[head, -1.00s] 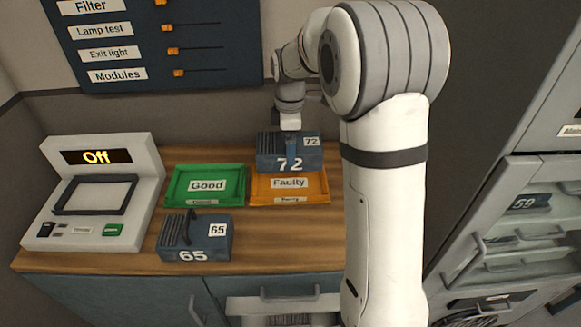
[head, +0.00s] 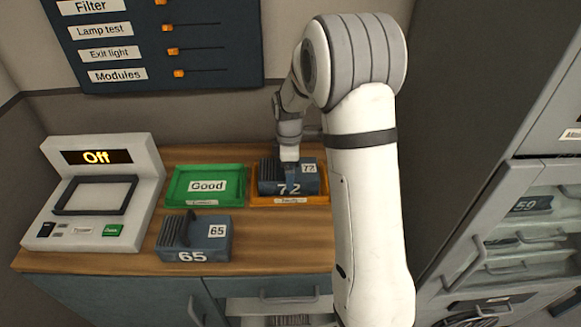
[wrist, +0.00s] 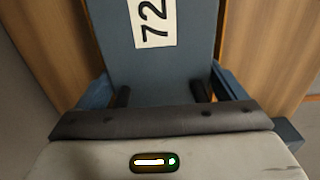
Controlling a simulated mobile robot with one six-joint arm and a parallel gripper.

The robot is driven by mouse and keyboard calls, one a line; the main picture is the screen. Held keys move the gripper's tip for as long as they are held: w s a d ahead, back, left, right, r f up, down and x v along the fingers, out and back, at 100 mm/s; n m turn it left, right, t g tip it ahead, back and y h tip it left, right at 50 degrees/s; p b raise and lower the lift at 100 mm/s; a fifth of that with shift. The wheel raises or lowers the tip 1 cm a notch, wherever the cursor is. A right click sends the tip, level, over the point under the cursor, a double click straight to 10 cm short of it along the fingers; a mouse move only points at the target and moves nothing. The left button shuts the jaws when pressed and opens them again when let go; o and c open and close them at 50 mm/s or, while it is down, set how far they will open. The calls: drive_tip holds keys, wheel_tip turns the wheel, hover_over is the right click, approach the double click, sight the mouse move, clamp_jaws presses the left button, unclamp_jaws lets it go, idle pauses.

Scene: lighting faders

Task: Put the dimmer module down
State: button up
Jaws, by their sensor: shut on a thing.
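The dimmer module 72 (head: 288,184) is a dark blue box with white "72" labels. It sits at the orange tray (head: 291,200), within its rim; whether it rests on the tray floor I cannot tell. My gripper (head: 289,160) comes down on it from above and is shut on it. In the wrist view the module (wrist: 178,60) lies between the two dark fingers of my gripper (wrist: 163,97), with its 72 label facing the camera. The module hides most of the tray and its "Faulty" label.
A green tray (head: 240,187) labelled "Good" is just left of the orange one and looks empty. Module 65 (head: 193,240) stands on the wooden counter (head: 280,240) in front. A tester reading "Off" (head: 95,157) is at the left. A grey rack (head: 480,250) stands at the right.

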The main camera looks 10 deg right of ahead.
drive_tip(key=o, duration=1.4)
wheel_tip(320, 180, up, 12)
drive_tip(key=s+r+m+t, duration=0.2)
drive_tip(key=s+m, duration=1.3)
drive_tip(key=s, duration=1.2)
drive_tip(key=shift+d+r+m+t, duration=0.2)
drive_tip(key=shift+m+t, duration=0.1)
drive_tip(key=shift+m, duration=0.1)
